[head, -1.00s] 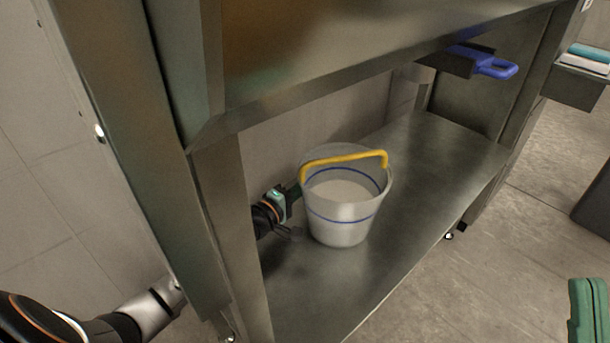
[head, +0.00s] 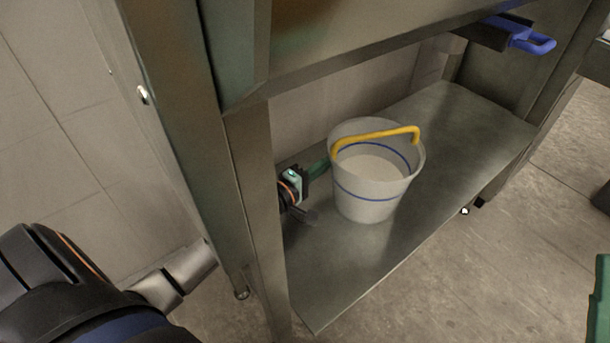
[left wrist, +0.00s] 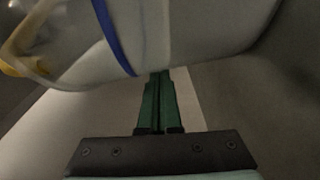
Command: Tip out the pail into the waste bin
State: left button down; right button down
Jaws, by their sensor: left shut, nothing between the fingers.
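The pail (head: 372,190), pale with blue bands and a yellow handle (head: 375,137), stands upright on a low steel shelf. Its handle lies over to the rim. The inside looks pale; I cannot tell contents from bottom. My left gripper (head: 322,167) is at the pail's left side, its green fingers partly hidden. In the left wrist view the fingers (left wrist: 158,85) are shut together with nothing between them, their tips at the pail's wall (left wrist: 185,35); I cannot tell if they touch. The right gripper is not in view. I cannot identify the waste bin.
The steel shelf (head: 440,150) is clear right of the pail. A steel post (head: 255,200) stands in front of my left arm. The frame overhead limits height. A blue handle (head: 525,37) juts out at upper right. A cut-off green object (head: 601,300) is at the right edge.

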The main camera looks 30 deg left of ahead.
pick_arm(q)
jog(key=v, duration=0.9)
jog(key=shift+s+a, duration=0.1)
jog(key=shift+s, duration=0.15)
